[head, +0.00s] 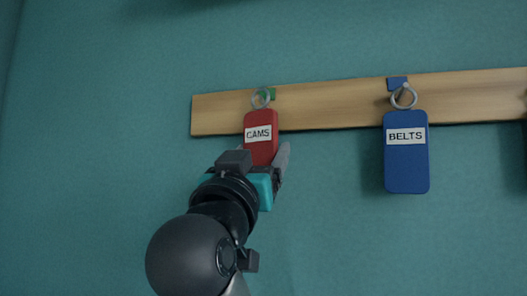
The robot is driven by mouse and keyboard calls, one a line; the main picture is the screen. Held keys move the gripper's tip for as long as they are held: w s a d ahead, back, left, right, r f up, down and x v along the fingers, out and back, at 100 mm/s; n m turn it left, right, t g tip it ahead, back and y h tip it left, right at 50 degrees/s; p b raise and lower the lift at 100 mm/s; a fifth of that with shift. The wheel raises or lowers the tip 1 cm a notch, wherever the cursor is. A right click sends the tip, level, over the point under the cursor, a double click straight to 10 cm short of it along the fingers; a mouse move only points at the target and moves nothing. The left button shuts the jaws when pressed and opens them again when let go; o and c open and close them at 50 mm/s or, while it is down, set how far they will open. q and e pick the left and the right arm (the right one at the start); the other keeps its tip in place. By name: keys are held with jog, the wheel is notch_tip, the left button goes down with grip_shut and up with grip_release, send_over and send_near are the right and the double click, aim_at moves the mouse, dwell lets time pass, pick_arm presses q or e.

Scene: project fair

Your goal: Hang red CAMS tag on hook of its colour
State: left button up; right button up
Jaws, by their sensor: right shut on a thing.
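The red CAMS tag (261,150) hangs upright in my right gripper (263,160), whose fingers are shut on its lower part. Its metal ring (261,98) is at the top, in front of the wooden rail. A green patch (270,93) on the rail shows just behind the ring. Whether the ring is around a hook there or only in front of it, I cannot tell. No red patch shows on the visible part of the rail. My left gripper is not in view.
A blue BELTS tag (406,155) hangs by its ring from a hook at a blue patch (397,83). The wooden rail (330,105) runs right on the teal wall (110,150). A dark thing is cut off at the right edge. The rail between the tags is bare.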

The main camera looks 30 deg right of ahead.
aim_at(259, 137)
jog(key=shift+s+a+r+b, duration=0.1)
jog(key=shift+s+a+b, duration=0.05)
jog(key=shift+s+a, duration=0.8)
jog(key=shift+s+a+b, duration=0.15)
jog(key=shift+s+a, duration=0.6)
jog(key=shift+a, duration=0.3)
